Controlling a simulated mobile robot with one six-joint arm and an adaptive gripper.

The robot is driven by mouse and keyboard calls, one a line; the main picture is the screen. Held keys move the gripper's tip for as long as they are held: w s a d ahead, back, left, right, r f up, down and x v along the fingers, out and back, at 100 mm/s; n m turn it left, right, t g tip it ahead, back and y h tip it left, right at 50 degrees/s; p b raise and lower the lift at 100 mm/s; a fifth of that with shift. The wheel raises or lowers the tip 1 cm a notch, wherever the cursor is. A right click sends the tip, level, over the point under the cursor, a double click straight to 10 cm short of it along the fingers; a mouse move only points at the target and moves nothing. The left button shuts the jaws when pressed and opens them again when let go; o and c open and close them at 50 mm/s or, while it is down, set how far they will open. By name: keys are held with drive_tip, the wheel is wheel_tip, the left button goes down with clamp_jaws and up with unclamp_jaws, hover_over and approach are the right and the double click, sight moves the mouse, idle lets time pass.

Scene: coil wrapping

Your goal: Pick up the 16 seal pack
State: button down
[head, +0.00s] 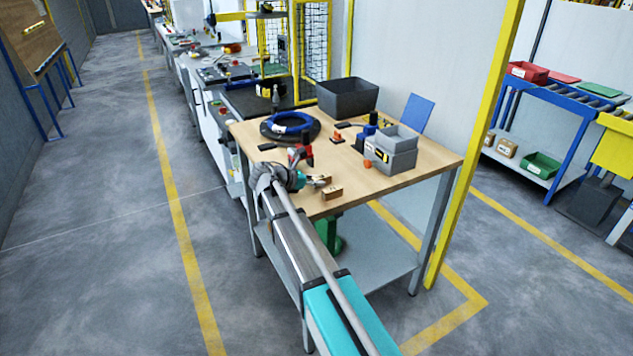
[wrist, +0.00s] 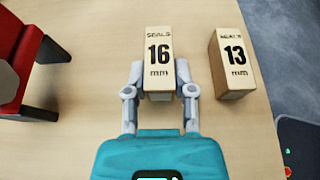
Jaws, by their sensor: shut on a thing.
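The 16 seal pack (wrist: 160,56) is a small tan box marked "SEALS 16 mm" in the wrist view, on or just over the wooden table. My gripper (wrist: 160,82) has one finger on each side of its near end and is shut on it. In the head view my gripper (head: 308,182) is at the table's front left edge, and the pack there is partly hidden by it. A similar tan box marked 13 mm (wrist: 234,62) stands just to the right, apart from my gripper; it also shows in the head view (head: 332,193).
A red tool or stand (wrist: 22,65) is left of the pack. On the wooden table (head: 420,172) are a blue coil (head: 292,122) on a black ring, grey bins (head: 392,150) and a dark crate (head: 347,97). The table edge is close on the right in the wrist view.

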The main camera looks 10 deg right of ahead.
drive_tip(key=shift+r+p, duration=0.55)
drive_tip(key=shift+r, duration=0.2)
drive_tip(key=s+d+r+p, duration=0.2)
drive_tip(key=s+r+p, duration=0.9)
drive_tip(key=s, duration=0.3)
drive_tip(key=shift+d, duration=0.2)
drive_tip(key=shift+w, duration=0.1)
